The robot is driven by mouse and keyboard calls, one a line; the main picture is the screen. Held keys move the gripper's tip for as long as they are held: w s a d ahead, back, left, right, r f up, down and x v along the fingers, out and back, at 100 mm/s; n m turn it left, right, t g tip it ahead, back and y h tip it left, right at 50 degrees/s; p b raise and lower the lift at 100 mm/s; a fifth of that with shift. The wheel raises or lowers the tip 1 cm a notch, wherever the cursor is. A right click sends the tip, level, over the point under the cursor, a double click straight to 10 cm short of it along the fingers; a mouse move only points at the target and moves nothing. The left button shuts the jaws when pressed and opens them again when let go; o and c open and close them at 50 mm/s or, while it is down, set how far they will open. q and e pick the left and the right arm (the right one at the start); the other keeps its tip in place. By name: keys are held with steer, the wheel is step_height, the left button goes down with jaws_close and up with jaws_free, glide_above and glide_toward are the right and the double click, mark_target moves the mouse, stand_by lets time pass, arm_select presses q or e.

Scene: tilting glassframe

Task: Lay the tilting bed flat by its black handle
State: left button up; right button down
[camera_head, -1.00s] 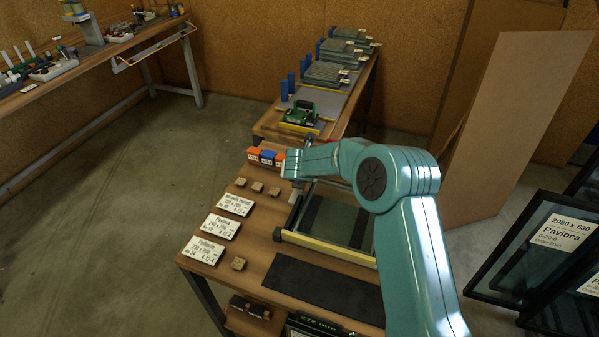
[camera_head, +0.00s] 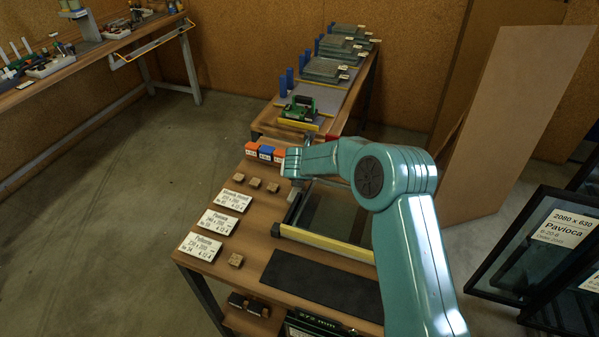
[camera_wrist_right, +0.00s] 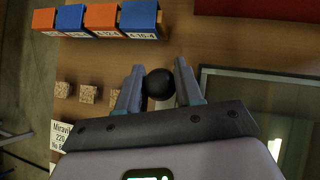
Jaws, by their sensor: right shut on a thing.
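The tilting bed (camera_head: 327,243) is a frame on the wooden bench with a yellow front edge and a dark glass-like panel. Its right part is hidden behind my right arm. In the right wrist view the pale frame edge and panel (camera_wrist_right: 265,100) show at the right. The black handle (camera_wrist_right: 158,84) ends in a round ball beside the bed's left edge. My right gripper (camera_wrist_right: 157,90) has its fingers on either side of this ball and is shut on it. In the head view my right gripper (camera_head: 296,190) points down at the bed's back left corner. My left gripper is out of view.
White label cards (camera_head: 218,222), small wooden blocks (camera_head: 236,260) and orange and blue bins (camera_head: 266,153) lie left of and behind the bed. A black mat (camera_head: 320,281) lies in front. Dark glass panels (camera_head: 535,250) stand at the right.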

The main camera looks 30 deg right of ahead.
steer(key=c, duration=1.1)
jaws_free()
steer(key=shift+f, duration=0.2)
steer(key=shift+o, duration=0.2)
steer(key=shift+w+d+f, duration=0.1)
steer(key=v, duration=1.6)
steer(key=shift+b, duration=0.35)
